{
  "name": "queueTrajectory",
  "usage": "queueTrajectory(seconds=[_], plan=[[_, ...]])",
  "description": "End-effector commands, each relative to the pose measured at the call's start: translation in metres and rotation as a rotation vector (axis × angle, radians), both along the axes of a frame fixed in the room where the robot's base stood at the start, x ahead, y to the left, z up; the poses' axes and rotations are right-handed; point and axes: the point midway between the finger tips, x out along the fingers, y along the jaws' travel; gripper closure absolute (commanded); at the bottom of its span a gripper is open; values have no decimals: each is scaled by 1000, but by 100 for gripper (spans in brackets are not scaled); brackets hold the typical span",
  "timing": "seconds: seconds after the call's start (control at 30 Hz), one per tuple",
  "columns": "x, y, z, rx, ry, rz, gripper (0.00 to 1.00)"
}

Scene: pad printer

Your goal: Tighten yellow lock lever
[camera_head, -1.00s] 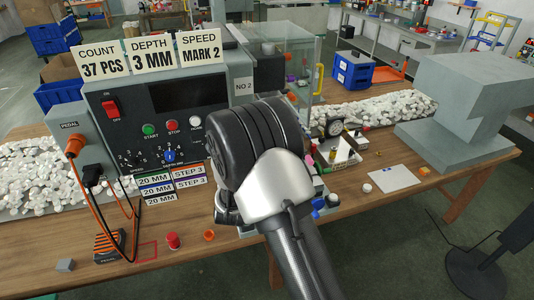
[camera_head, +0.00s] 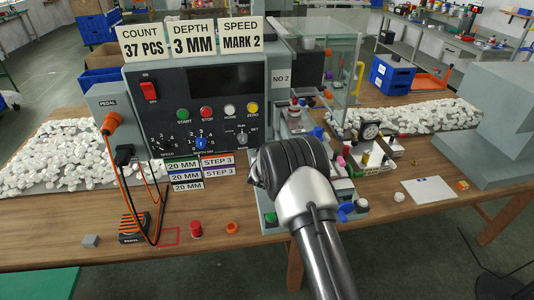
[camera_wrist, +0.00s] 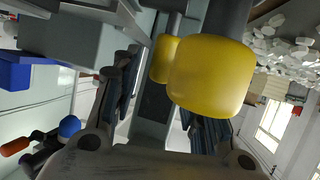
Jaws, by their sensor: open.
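A yellow lever with a thick rounded end (camera_wrist: 212,75) fills the upper middle of the wrist view, very close to the camera. A second, smaller yellow piece (camera_wrist: 163,58) shows just left of it. My gripper (camera_wrist: 162,100) is open, with dark fingers low on either side of the picture's middle. The yellow end lies ahead of the fingers, nearer the right one; I see no grip on it. In the head view my wrist hides the gripper and whatever is directly in front of it, so the lever cannot be made out there for certain.
The pad printer's control box (camera_head: 200,110) stands left of my arm. A dial gauge (camera_head: 370,131) and small parts are right of my wrist. A blue knob (camera_wrist: 69,126) shows left in the wrist view.

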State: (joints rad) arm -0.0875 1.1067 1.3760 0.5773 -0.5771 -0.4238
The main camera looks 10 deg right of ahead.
Motion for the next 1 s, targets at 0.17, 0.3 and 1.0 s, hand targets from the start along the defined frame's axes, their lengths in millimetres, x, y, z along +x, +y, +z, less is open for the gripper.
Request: queueTrajectory(seconds=[0.17, 0.3, 1.0], plan=[[8, -2, -4, 0, 0, 1, 60], [10, -2, -4, 0, 0, 1, 60], [9, -2, -3, 0, -1, 1, 96]])
